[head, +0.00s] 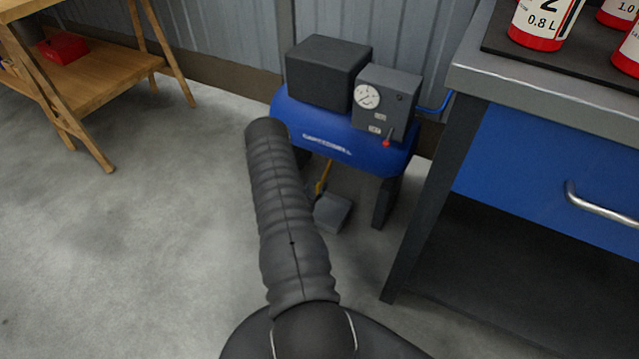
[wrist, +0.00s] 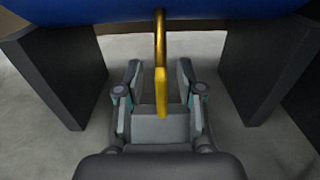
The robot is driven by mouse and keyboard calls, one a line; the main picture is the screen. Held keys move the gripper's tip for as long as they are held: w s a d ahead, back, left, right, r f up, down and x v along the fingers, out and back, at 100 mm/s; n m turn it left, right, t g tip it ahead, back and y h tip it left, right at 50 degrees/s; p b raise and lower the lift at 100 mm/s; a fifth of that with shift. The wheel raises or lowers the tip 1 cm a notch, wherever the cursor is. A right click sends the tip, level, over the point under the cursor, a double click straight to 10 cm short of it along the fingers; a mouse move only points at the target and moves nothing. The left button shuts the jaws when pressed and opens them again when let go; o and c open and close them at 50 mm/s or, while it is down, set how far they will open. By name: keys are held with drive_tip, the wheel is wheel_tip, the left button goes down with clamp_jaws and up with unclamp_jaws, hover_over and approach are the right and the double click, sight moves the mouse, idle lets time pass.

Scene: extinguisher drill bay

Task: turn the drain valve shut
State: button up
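The drain valve's yellow lever (wrist: 161,92) hangs at the lower end of a brass pipe (wrist: 160,40) under the blue compressor tank (wrist: 200,10). In the head view the yellow lever (head: 323,178) shows below the tank (head: 345,150), just right of my arm. In the wrist view my gripper (wrist: 158,78) is open, with one finger on each side of the lever and a gap on both sides. I cannot tell how deep the lever sits between the fingers. In the head view my arm hides most of the gripper.
The tank's dark legs (wrist: 57,75) stand left and right of my gripper. A steel-topped bench (head: 560,95) with extinguishers stands at right. A wooden shelf (head: 105,78) stands at left. The floor at left is clear.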

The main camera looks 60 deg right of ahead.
drive_tip(key=shift+d, duration=0.55)
